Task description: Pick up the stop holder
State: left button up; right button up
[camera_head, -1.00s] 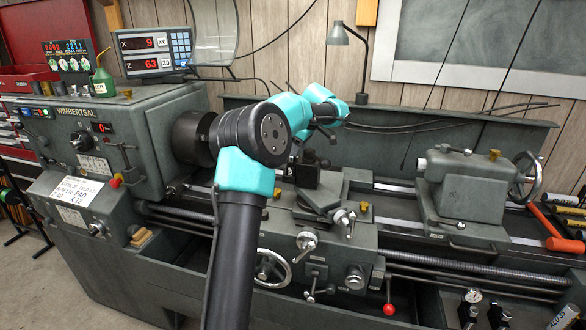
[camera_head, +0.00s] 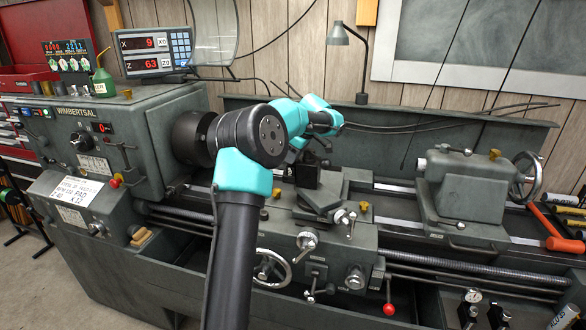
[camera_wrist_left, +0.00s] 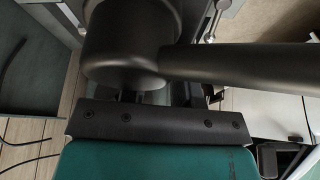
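I cannot single out the stop holder for certain in either view. A dark block (camera_head: 307,174) stands on the tool post area of the lathe carriage, just below my left wrist. My left gripper (camera_head: 316,150) is small and dark at the end of the teal wrist, beside and above that block. Whether it touches the block cannot be told, and its fingers are not clear. In the left wrist view, a dark screwed plate and my own dark arm links hide the fingertips. My right gripper is not in view.
The chuck (camera_head: 192,138) is left of my wrist and the tailstock (camera_head: 465,195) is to the right. The lamp (camera_head: 350,35) stands behind. A red-knobbed lever (camera_head: 389,309) and handwheel (camera_head: 270,268) are at the carriage front. An orange-handled hammer (camera_head: 548,228) lies at far right.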

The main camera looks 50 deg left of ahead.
pick_arm(q)
grip_shut()
jog(key=shift+r, duration=0.15)
dwell(0.4)
notch_tip(320, 180, up, 10)
dwell(0.5)
dwell(0.3)
